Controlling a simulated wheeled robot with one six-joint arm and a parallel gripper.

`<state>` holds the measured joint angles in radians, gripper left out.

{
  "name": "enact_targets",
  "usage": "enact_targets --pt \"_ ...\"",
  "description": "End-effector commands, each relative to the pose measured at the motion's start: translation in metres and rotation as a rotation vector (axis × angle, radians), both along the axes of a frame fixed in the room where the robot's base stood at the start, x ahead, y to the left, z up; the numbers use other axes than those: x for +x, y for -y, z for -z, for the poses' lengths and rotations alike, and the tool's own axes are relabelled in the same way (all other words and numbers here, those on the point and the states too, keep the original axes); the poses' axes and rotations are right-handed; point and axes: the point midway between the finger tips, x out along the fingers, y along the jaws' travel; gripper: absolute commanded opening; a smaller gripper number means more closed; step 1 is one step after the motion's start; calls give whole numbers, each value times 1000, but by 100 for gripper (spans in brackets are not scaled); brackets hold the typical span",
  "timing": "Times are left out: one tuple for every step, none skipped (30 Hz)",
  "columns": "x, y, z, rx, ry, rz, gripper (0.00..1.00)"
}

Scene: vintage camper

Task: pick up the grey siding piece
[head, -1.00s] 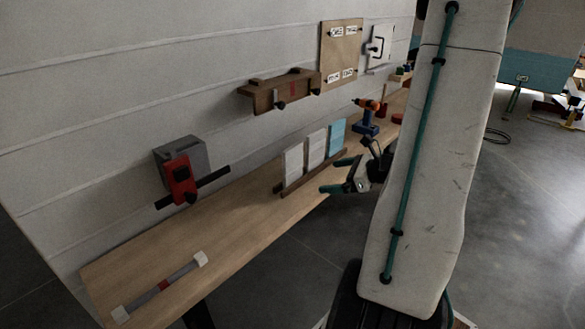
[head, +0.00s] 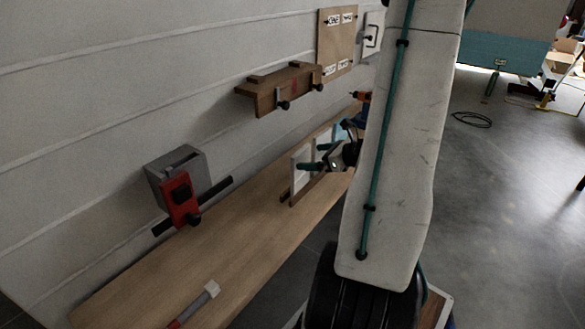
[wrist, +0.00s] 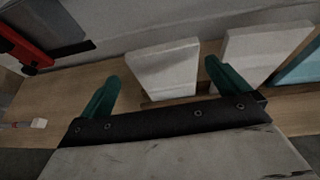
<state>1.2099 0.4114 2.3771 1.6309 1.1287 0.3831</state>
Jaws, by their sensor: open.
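Two pale panels and a light blue panel (head: 340,131) stand in a row in a low wooden rack on the bench. In the wrist view, the left pale panel (wrist: 163,68) and the middle pale panel (wrist: 262,56) look nearly alike, so I cannot tell for sure which is the grey siding piece. My gripper (head: 313,157) is open and empty in front of the row. In the wrist view, its two green fingers (wrist: 162,74) appear on either side of the left pale panel, with no visible contact. In the head view, my gripper partly hides the panels.
A wooden bench (head: 150,268) runs along the white wall. A red clamp tool with a grey block (head: 178,175) is at the left. A wooden shelf with clamps (head: 285,90) hangs above. A bar with a white end (head: 212,289) lies at the front. Open floor is right.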

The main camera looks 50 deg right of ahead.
Motion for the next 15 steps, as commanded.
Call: enact_targets --pt "3 0 1 1 0 0 100" --pt "5 1 3 1 0 1 100" --pt "8 1 4 1 0 4 100" --pt "11 2 5 0 0 4 100" --pt "13 2 7 0 0 5 100" --pt "17 3 9 0 0 8 100" --pt "19 3 10 0 1 10 100" --pt "22 4 11 0 0 10 100" --pt "26 4 12 0 0 11 100" --pt "30 4 14 1 0 11 100" --pt "34 4 15 1 0 11 100" --pt "41 3 18 1 -1 11 100" --pt "45 3 19 1 -1 11 100" --pt "49 3 21 1 -1 11 100" --pt "54 2 23 1 -1 11 100"
